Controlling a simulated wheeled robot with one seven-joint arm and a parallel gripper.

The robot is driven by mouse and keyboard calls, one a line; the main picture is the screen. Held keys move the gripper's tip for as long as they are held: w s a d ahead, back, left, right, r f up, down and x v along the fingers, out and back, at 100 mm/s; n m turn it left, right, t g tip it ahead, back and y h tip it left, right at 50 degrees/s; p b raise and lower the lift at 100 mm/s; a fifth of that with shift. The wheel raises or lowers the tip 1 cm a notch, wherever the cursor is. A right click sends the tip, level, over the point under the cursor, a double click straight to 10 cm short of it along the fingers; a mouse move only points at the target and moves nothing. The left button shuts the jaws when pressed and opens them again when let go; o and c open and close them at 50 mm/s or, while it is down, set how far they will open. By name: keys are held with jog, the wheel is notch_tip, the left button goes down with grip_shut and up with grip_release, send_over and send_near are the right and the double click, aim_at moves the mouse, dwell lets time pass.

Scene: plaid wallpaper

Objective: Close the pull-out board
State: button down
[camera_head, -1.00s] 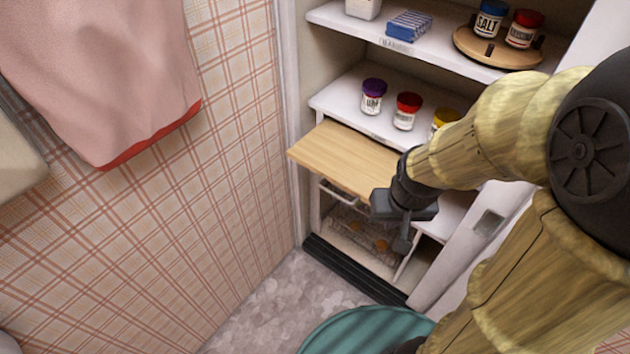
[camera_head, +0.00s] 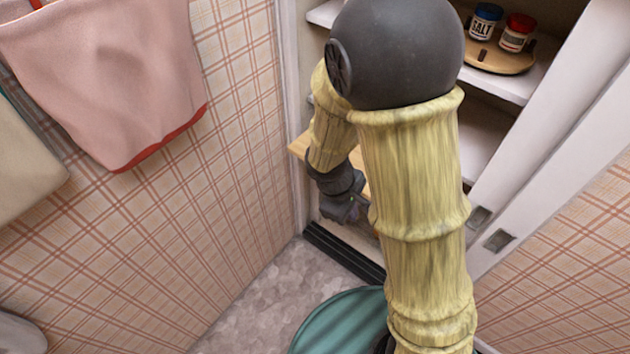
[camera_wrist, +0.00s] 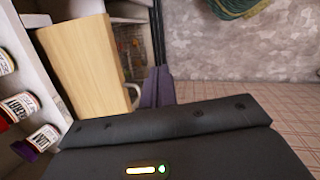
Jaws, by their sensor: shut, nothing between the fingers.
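The pull-out board (camera_head: 298,148) is a light wooden panel sticking out of the cupboard below a white shelf. My arm hides most of it in the head view. In the wrist view the board (camera_wrist: 85,65) shows as a broad wooden panel left of my fingers. My gripper (camera_head: 345,208) hangs in front of the cupboard, beside the board and near its outer part. In the wrist view my gripper's dark fingers (camera_wrist: 158,88) are together and empty, with a gap between them and the board. I cannot tell from the head view how far they are from its front edge.
Spice jars (camera_wrist: 22,105) stand on the shelf beside the board. A salt jar (camera_head: 484,22) stands on a round wooden tray (camera_head: 497,60) higher up. Plaid wall (camera_head: 240,190) is at left; floor (camera_head: 270,285) is open.

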jog(key=w+a+f+n+t+h+p, duration=0.1)
jog(key=a+n+t+p, duration=0.2)
jog(key=a+n, duration=0.4)
jog(key=w+a+f+n+t+h+p, duration=0.1)
jog(key=a+n+t+p, duration=0.2)
jog(key=a+n, duration=0.5)
jog(key=shift+w+f+n+t+h, duration=0.3)
jog(key=shift+n+t, duration=0.3)
jog(key=shift+n, duration=0.4)
jog(key=shift+w, duration=0.1)
jog(key=w+d+r+p+x, duration=0.1)
jog(key=r+x, duration=0.1)
jog(key=x, duration=1)
jog(key=shift+w+d, duration=0.2)
jog(key=shift+w, duration=0.2)
jog(key=shift+w, duration=0.15)
